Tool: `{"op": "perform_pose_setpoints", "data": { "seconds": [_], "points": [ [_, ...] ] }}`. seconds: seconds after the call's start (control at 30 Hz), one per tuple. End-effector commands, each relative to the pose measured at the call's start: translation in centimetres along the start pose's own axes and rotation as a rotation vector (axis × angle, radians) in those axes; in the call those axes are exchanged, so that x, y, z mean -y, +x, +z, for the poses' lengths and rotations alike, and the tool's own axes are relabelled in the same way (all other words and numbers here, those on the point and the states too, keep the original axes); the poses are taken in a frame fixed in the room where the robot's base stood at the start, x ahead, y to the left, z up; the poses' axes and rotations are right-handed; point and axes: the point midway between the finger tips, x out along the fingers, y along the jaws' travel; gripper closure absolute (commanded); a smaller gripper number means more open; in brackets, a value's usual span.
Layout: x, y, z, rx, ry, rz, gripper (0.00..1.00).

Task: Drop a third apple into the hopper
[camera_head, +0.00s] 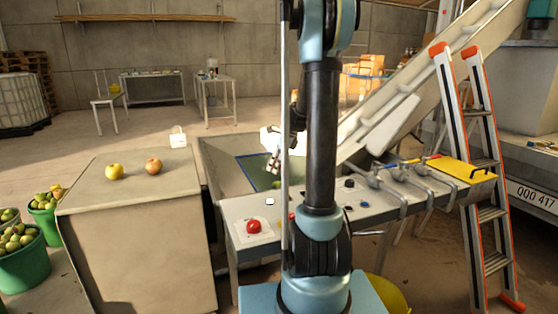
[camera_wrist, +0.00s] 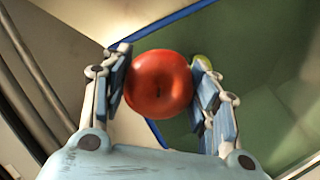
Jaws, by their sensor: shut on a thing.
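My gripper (camera_wrist: 160,85) is shut on a red apple (camera_wrist: 158,86), one finger on either side. In the head view my gripper (camera_head: 273,164) is above the hopper (camera_head: 222,160), partly behind my arm; the apple cannot be made out there. The wrist view shows the hopper's green inner surface (camera_wrist: 270,120) with a blue edge, below and beyond the apple. A yellow-green round thing (camera_wrist: 203,62), perhaps another apple, shows partly behind the right finger. A yellow apple (camera_head: 114,171) and an orange-red apple (camera_head: 153,165) lie on the beige stand (camera_head: 140,205) at left.
A panel table (camera_head: 270,207) with a red round knob (camera_head: 254,226) and levers stands before the hopper. A conveyor chute (camera_head: 430,85) rises at right beside a ladder (camera_head: 480,150). Green buckets (camera_head: 25,262) of fruit stand at far left. The floor behind is mostly open.

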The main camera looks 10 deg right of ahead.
Motion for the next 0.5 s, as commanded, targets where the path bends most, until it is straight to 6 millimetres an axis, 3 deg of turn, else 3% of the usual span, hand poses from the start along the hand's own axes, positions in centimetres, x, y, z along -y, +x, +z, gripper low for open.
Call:
{"op": "perform_pose_setpoints", "data": {
  "seconds": [0.2,0.5],
  "points": [
    [-0.1,1.3,-0.5,0.000,-0.001,0.001,0.73],
    [-0.1,1.5,-0.6,0.000,-0.002,0.000,0.73]
  ]
}}
